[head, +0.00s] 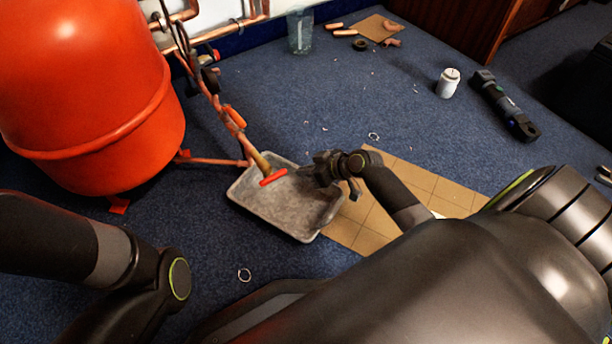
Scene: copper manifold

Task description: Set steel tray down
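The grey steel tray (296,223) is below the copper pipework, beside the red tank. It looks level, on or just above the blue carpet; I cannot tell whether it touches the floor. Its right edge lies by the tan tiled board. My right gripper (314,172) is at the tray's far right rim, its dark fingers overlapping the rim. Whether they are closed on it is too small to tell. My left arm shows at the lower left, but its gripper is not in view.
A valve with a red handle (273,177) overhangs the tray's far side. The red tank (90,95) stands left. The tan board (425,185) lies right. A white can (448,83) and a dark tool (504,106) are farther right. Small rings and scraps dot the carpet.

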